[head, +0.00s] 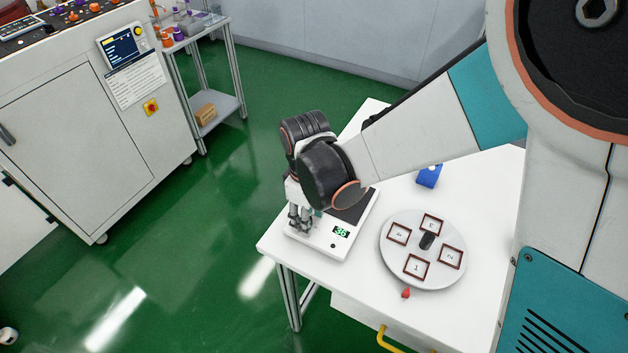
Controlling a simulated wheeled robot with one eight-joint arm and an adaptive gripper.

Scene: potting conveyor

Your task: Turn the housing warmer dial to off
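The housing warmer (322,240) is a flat white unit with a dark plate on top. It lies near the left edge of the white table, and its small display (341,231) shows green digits that look like 36. My gripper (301,226) points down over the front left part of the warmer, left of the display. Its fingers are at or just above the warmer's surface. The dial is not clearly visible and may be hidden by the fingers. I cannot tell whether the fingers touch it or how far they are apart.
A round grey turntable (395,256) with several numbered square frames and a black centre knob stands right of the warmer. A red pointer (405,292) is at its front. A blue block (429,176) lies behind it. A white machine cabinet (80,140) stands left, across open green floor.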

